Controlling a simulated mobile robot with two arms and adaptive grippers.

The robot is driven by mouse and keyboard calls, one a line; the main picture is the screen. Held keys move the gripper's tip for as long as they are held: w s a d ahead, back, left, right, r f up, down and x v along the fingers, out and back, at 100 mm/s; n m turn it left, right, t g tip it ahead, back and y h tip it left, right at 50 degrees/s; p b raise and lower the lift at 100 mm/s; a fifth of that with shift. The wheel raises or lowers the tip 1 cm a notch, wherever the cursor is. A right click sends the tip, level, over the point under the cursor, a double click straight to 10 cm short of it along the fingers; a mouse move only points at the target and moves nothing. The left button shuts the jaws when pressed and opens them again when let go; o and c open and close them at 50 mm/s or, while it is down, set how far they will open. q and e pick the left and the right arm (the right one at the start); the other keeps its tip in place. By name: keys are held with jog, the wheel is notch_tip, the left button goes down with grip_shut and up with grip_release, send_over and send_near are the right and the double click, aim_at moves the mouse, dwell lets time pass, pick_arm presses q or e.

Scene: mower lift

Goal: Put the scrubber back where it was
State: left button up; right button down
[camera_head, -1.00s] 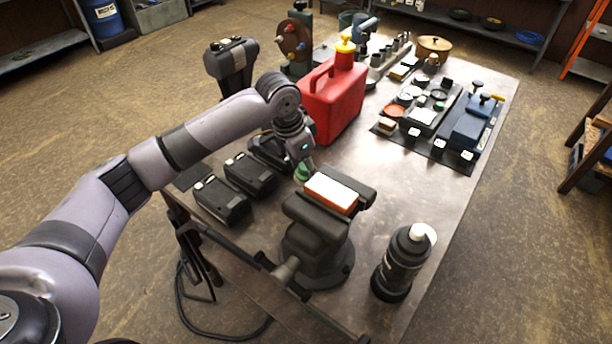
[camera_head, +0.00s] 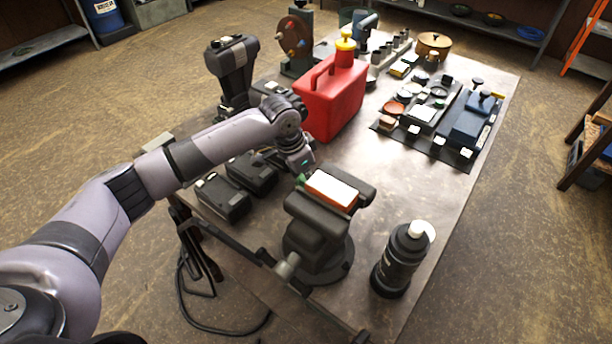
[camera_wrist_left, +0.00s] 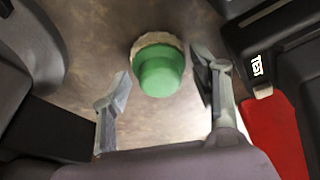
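The scrubber, with a green top and a pale tan rim beneath, shows in the left wrist view (camera_wrist_left: 160,72). In the head view only a small green bit of it (camera_head: 301,179) shows, behind the vise (camera_head: 318,225) and the orange-and-white block on it (camera_head: 331,190). My left gripper (camera_head: 300,166) is just above the scrubber. In the left wrist view its two fingers (camera_wrist_left: 163,82) are spread, with a gap on each side of the green top. The scrubber appears upright against the brown tabletop. My right gripper is in neither view.
A red canister (camera_head: 331,98) stands just behind my left gripper. Black battery-like units (camera_head: 222,197) lie to the left. The table's middle right (camera_head: 385,180) is clear.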

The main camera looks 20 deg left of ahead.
pick_arm(q)
jog(key=shift+o, duration=0.6)
jog(key=shift+r, duration=0.15)
jog(key=shift+r, duration=0.35)
jog(key=b+v, duration=0.1)
jog(key=v, duration=1)
jog(key=shift+s+r+b, duration=0.15)
jog(key=shift+r+b, duration=0.05)
jog(key=shift+b, duration=0.2)
jog(key=shift+a+f, duration=0.1)
